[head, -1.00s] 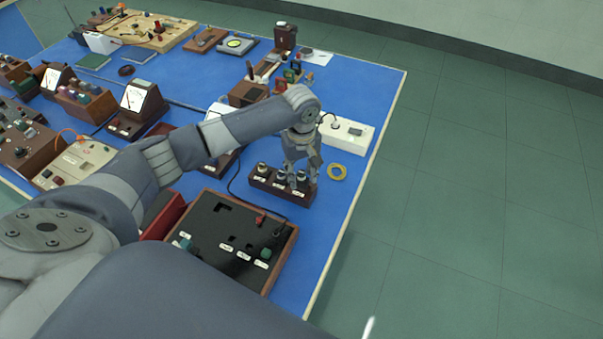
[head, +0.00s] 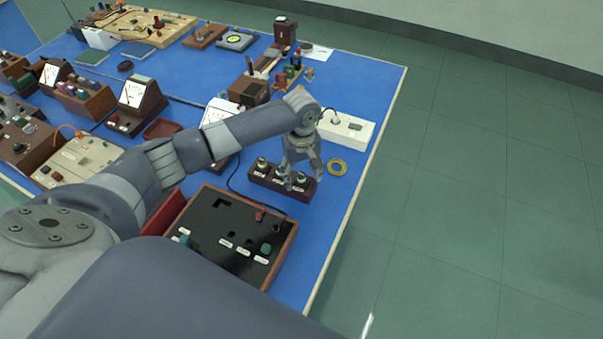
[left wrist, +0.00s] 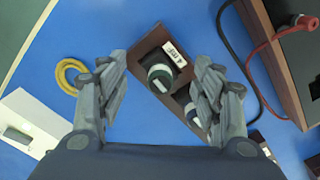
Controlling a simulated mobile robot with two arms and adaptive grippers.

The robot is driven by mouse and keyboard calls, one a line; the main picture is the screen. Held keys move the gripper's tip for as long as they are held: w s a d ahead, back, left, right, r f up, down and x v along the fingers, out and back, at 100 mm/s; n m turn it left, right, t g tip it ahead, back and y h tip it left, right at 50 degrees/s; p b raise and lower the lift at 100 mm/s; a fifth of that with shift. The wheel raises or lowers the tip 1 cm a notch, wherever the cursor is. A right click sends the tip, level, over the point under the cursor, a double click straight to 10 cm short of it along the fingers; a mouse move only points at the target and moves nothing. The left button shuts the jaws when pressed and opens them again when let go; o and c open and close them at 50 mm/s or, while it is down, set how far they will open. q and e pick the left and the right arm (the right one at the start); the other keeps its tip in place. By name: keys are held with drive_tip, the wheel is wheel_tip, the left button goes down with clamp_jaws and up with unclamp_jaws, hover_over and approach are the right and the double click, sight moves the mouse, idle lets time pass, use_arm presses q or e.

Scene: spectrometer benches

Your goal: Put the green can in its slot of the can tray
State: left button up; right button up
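The green can (left wrist: 160,72), with a pale top, stands in the end slot of the small dark red can tray (left wrist: 148,44), beside a white label. In the head view the can tray (head: 254,181) lies near the table's right edge, with several cans in a row. My left gripper (head: 303,178) is over the tray's right end. Its fingers are spread open in the left wrist view (left wrist: 163,88), one on each side of the green can, with gaps between. My right gripper is not in view.
A yellow ring (head: 337,167) lies right of the tray, and a white power strip (head: 346,131) behind it. A wooden box with a black panel (head: 205,228) and cables is in front. Meters and other boxes fill the left of the blue table.

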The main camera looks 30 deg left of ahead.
use_arm(q)
drive_tip(key=shift+r, duration=0.1)
wheel_tip(320, 180, up, 12)
idle(0.6)
idle(0.4)
